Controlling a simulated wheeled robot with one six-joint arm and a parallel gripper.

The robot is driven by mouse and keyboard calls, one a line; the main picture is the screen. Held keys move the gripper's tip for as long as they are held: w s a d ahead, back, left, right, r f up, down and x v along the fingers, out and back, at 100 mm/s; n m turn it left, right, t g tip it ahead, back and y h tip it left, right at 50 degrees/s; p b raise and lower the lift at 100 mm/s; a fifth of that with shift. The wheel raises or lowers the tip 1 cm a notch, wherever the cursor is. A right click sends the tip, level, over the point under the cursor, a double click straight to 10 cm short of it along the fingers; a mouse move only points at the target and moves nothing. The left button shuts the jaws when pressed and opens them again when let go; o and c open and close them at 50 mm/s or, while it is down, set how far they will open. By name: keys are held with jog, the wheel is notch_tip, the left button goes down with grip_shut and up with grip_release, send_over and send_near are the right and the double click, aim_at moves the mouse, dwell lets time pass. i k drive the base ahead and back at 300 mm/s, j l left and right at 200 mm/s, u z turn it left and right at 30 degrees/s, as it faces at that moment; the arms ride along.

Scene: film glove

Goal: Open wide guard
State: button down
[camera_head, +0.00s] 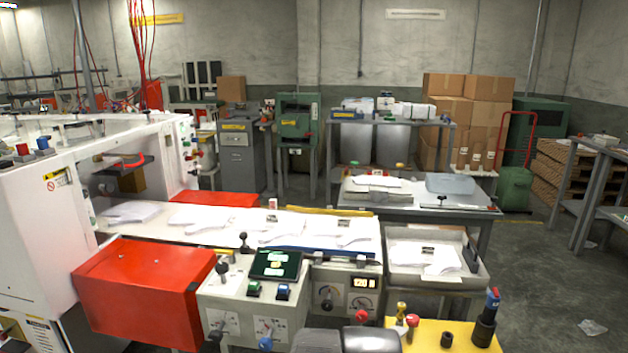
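A white machine with a long table (140,235) fills the left and middle. A wide red box-shaped cover (145,290) sits at its near side, left of the control panel, and looks closed. A second red cover (217,198) shows on the far side of the table. No label shows which one is the wide guard. The control panel (245,305) has a dark screen (275,264), green and blue buttons and black ball-topped levers.
White glove-shaped sheets (340,230) lie on the machine table. A grey tray (465,278) with more sheets stands at its right end. A yellow surface (420,338) with knobs and a dark upright tool is at the bottom right. Open floor (540,290) lies to the right.

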aim_at(175, 270)
jog(key=i+j+z, duration=0.15)
jog(key=i+j, duration=0.55)
